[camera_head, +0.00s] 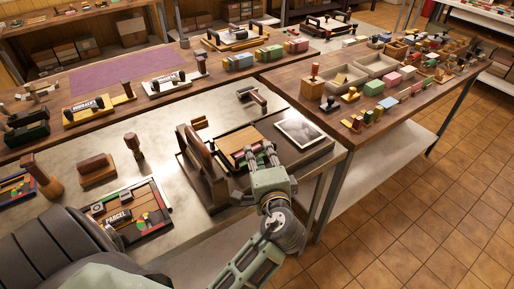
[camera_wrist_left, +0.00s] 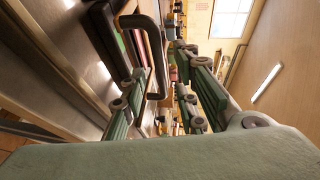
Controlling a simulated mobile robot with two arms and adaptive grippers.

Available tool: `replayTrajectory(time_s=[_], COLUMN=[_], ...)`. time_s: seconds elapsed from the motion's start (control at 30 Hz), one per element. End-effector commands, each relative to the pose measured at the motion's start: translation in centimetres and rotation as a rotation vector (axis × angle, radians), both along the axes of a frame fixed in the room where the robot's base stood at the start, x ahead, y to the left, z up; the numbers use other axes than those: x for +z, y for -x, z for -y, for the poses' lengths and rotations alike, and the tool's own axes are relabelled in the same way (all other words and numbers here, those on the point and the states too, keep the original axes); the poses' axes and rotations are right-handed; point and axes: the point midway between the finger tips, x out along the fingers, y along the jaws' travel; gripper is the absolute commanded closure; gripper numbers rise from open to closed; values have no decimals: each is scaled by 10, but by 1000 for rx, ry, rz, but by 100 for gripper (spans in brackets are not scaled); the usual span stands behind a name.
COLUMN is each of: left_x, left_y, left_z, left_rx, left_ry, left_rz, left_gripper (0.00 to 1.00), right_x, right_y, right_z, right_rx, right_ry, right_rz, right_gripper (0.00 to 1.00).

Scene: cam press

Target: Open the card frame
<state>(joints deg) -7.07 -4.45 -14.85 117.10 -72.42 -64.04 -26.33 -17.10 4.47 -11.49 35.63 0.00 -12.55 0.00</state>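A dark wooden press frame (camera_head: 218,190) lies on the metal-topped table, with an upright brown handle piece (camera_head: 201,152) along its left side. A pale picture card (camera_head: 300,128) lies at its right part, and a lighter brown wooden panel (camera_head: 237,140) lies in its middle. My left gripper (camera_head: 260,152) is over the frame's middle, between the panel and the card. In the left wrist view its green fingers (camera_wrist_left: 160,100) are spread apart, with a dark bar handle (camera_wrist_left: 155,95) showing between them. I cannot tell whether they touch it. My right gripper is not in view.
A stamp tray marked PARCEL (camera_head: 118,217) and wooden stamps (camera_head: 97,169) stand to the left. A dark stamp (camera_head: 252,96) lies behind the frame. A table with many small blocks (camera_head: 375,88) stands at the right. Bare metal (camera_head: 170,120) shows left of the frame.

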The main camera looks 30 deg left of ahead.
Motion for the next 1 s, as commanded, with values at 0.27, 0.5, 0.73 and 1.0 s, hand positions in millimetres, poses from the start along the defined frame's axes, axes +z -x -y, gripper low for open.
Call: replayTrajectory(time_s=[0.27,0.5,0.73,1.0], left_x=[-5,-7,-7,-7], left_y=[-22,-24,-23,-23], left_z=[-22,-24,-23,-23], left_rx=[0,0,0,0], left_ry=[0,1,1,1], left_rz=[0,-1,-1,-2], left_gripper=[72,72,87,100], right_x=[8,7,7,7], right_y=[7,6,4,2], right_z=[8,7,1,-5], right_rx=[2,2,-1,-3], right_ry=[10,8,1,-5], right_rz=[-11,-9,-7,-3], right_gripper=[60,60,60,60])
